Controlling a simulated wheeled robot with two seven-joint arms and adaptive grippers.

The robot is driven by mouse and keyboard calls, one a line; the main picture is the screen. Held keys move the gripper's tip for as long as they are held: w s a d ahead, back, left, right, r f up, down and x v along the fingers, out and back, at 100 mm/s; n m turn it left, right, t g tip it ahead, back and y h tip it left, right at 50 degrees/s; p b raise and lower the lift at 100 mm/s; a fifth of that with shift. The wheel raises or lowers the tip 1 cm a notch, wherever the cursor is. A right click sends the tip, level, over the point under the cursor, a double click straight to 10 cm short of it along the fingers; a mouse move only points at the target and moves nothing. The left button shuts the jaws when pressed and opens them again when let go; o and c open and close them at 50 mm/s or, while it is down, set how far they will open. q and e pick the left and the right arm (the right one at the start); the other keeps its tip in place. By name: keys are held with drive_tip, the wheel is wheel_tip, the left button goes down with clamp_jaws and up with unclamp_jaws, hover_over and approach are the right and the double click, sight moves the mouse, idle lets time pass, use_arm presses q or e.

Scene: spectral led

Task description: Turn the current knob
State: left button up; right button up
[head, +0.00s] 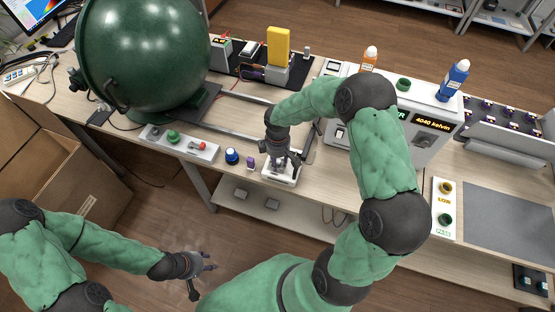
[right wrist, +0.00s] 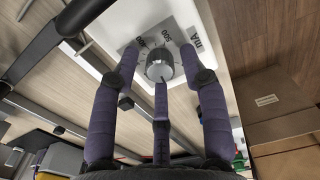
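The current knob (right wrist: 159,66) is a round grey dial on a small white box. Printed numbers, including 500, show around it in the right wrist view. In the head view the white box (head: 280,179) sits at the table's front edge, and my right gripper hides the knob. My right gripper (right wrist: 159,72) points at the knob, with its three purple fingers spread around it. Small gaps show between the side fingertips and the knob; contact of the middle finger is unclear. My left gripper (head: 204,278) is open and empty, low over the floor in front of the table.
A large green sphere (head: 145,55) stands at the left. A switch panel (head: 180,143), a blue knob-like item (head: 232,157) and a small purple item (head: 250,163) lie left of the white box. A display unit (head: 434,124) reads 4040 kelvin. A cardboard box (head: 40,165) stands at lower left.

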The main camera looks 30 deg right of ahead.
clamp_jaws()
drive_tip(key=shift+o, duration=1.9)
unclamp_jaws()
drive_tip(key=shift+r, duration=0.15)
wheel_tip(320, 180, up, 12)
